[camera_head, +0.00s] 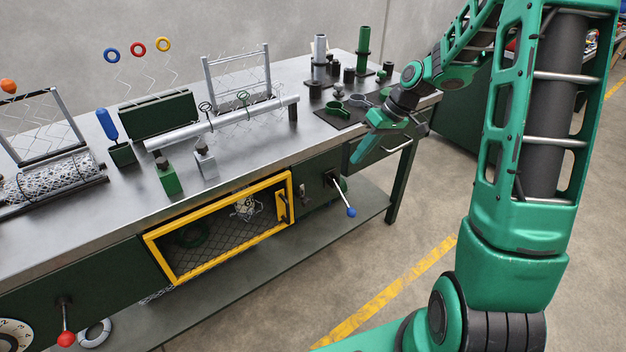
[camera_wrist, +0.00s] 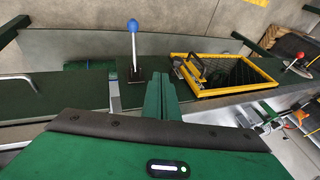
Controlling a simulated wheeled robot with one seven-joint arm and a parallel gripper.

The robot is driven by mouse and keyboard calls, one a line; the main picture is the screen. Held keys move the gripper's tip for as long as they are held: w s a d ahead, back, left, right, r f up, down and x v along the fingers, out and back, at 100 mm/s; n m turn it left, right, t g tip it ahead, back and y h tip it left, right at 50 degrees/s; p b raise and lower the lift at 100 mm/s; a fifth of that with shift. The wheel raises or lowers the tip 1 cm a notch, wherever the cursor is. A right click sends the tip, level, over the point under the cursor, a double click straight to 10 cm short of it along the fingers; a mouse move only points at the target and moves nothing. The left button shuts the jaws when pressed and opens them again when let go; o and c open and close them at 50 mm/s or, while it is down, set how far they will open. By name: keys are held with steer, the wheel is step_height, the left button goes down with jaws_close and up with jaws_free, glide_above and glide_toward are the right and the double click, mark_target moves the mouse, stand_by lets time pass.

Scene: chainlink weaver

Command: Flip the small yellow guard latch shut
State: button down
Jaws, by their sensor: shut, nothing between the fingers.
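The yellow-framed mesh guard (camera_head: 218,205) is on the front of the workbench and looks closed against it. The small yellow latch (camera_head: 281,207) is at its right end, with a dark metal piece beside it; I cannot tell its exact position. In the wrist view the guard (camera_wrist: 222,54) is at the upper right and the latch area (camera_wrist: 190,70) is at its near left corner. My gripper (camera_head: 359,154) is shut and empty, pointing down in front of the bench, right of and above the latch. Its fingers (camera_wrist: 160,88) are together in the wrist view.
A blue-knobbed lever (camera_head: 345,197) sticks out between the guard and my gripper. A drawer handle (camera_head: 397,144) is to the right. A red-knobbed lever (camera_head: 66,325) is at the far left. Green and grey blocks stand near the bench top's front edge (camera_head: 250,172). The floor in front is clear.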

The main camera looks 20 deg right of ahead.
steer(key=w+a+f+n+y, duration=0.1)
steer(key=w+a+f+y, duration=0.1)
steer(key=w, duration=0.3)
steer(key=shift+a+f, duration=0.15)
steer(key=shift+f, duration=0.4)
steer(key=x, duration=1)
steer(key=shift+w+f, duration=0.1)
steer(key=shift+w, duration=0.05)
steer(key=shift+s+a, duration=0.2)
steer(key=shift+a, duration=0.4)
steer(key=shift+s+a, duration=0.2)
steer(key=shift+a, duration=0.4)
steer(key=shift+s+a, duration=0.2)
steer(key=shift+a, duration=0.45)
steer(key=shift+d+r, duration=0.15)
steer(key=shift+r, duration=0.05)
steer(key=shift+t, duration=0.3)
